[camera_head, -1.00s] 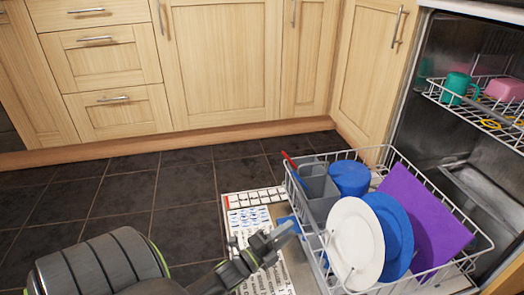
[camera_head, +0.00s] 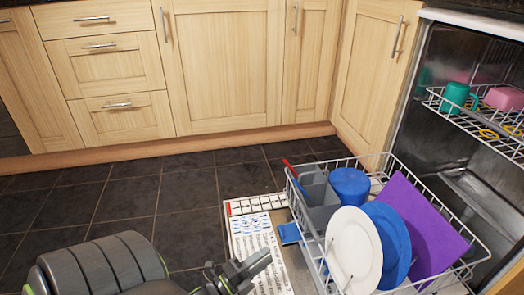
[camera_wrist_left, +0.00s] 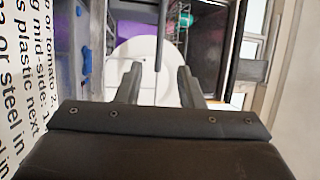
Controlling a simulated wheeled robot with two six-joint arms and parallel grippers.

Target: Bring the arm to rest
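My left gripper (camera_head: 258,264) is low in the head view, over the printed open door of the dishwasher and left of the lower rack (camera_head: 390,155). In the left wrist view its two fingers (camera_wrist_left: 160,84) stand apart with nothing held between them. The white plate (camera_wrist_left: 145,50) shows behind and between the fingers, farther off. My left arm comes in from the bottom left of the head view. My right gripper is in neither view.
The pulled-out rack holds the white plate (camera_head: 353,250), blue plates (camera_head: 390,235), a purple board (camera_head: 422,220), a blue cup (camera_head: 349,184) and a grey cutlery basket (camera_head: 318,195). A blue piece (camera_head: 289,233) lies on the door. Dark floor (camera_head: 130,205) is free at left.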

